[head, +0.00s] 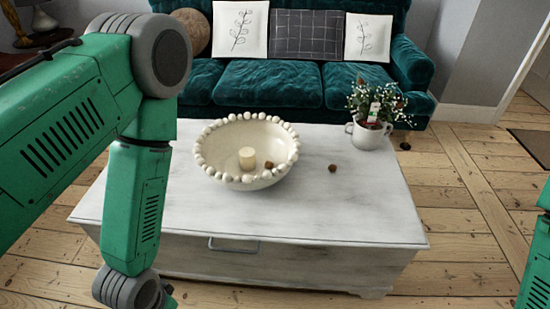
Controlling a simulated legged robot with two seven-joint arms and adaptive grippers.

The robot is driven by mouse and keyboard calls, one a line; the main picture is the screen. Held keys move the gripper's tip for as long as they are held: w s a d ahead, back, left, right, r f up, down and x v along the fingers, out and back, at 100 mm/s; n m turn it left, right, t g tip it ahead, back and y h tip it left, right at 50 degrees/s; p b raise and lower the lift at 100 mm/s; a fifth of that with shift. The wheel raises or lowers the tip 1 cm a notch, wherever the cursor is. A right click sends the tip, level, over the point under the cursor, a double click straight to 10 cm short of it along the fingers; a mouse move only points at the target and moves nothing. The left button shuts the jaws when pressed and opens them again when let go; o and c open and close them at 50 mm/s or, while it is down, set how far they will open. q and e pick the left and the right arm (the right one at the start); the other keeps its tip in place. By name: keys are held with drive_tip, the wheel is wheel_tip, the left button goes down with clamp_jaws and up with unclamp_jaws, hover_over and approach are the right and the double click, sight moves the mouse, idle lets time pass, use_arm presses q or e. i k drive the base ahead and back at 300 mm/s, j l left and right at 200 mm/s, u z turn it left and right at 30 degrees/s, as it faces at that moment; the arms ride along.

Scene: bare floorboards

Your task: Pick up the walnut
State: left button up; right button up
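A small brown walnut (332,168) lies on the white chest-like table, right of the bowl. A similar brown walnut-like thing (268,165) sits inside the cream bowl (232,178), beside a pale candle. A third small dark brown thing (405,146) lies on the floor right of the table; it is too small to name surely. My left arm comes down along the left side, in front of the table's left end, and its gripper is below the picture. My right arm shows only at the right edge; its gripper is out of view.
The whitewashed table (330,215) has a clear front and right top. The bowl has a beaded rim. A white pot with flowers (368,135) stands at the back right corner. A teal sofa (290,85) is behind. Floorboards are open at right.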

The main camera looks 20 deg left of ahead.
sight(332, 167)
drive_tip(key=i+j+u, duration=0.2)
drive_tip(key=u, duration=0.2)
drive_tip(key=i+u, duration=0.4)
